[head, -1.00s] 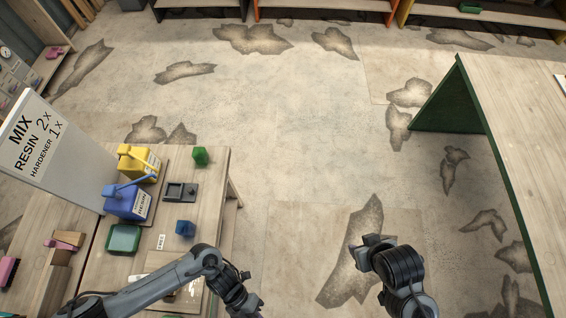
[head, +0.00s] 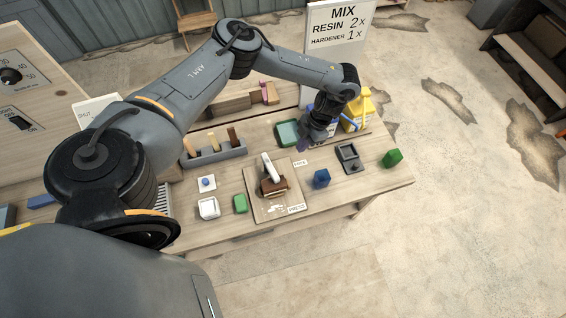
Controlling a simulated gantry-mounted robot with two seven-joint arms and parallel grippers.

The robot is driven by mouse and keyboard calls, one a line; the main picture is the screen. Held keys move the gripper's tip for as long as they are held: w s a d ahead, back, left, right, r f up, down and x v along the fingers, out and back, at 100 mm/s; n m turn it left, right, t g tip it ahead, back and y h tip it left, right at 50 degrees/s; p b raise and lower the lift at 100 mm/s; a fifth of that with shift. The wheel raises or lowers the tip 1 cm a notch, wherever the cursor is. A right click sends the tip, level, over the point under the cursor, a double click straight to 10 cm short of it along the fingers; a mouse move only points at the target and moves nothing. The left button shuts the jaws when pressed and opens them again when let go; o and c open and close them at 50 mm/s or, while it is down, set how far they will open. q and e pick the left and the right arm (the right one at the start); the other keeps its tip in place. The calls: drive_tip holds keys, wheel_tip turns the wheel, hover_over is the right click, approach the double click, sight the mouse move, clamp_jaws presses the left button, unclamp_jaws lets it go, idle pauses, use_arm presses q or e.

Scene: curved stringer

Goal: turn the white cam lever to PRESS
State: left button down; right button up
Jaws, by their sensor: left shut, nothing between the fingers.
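The white cam lever (head: 268,166) sits on a brown block on a square wooden board (head: 262,209). Its long arm points up toward the far side of the table. A FREE label (head: 300,162) is at the board's upper right and a PRESS label (head: 297,209) at its lower right. My left gripper (head: 304,145) is shut and empty, above and right of the lever, apart from it in the picture. Its height over the table is hard to tell. My right gripper is out of view.
A green tray (head: 287,133) and a blue dispenser, partly hidden, stand behind my left gripper. A yellow dispenser (head: 357,110) is to the right.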

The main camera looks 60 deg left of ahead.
sight(270, 168)
use_arm(q)
drive_tip(key=s+f, duration=0.7)
drive_tip(key=f, duration=0.1)
drive_tip(key=shift+s+d+f, duration=0.15)
drive_tip(key=shift+s+f, duration=0.15)
drive_tip(key=shift+f, duration=0.05)
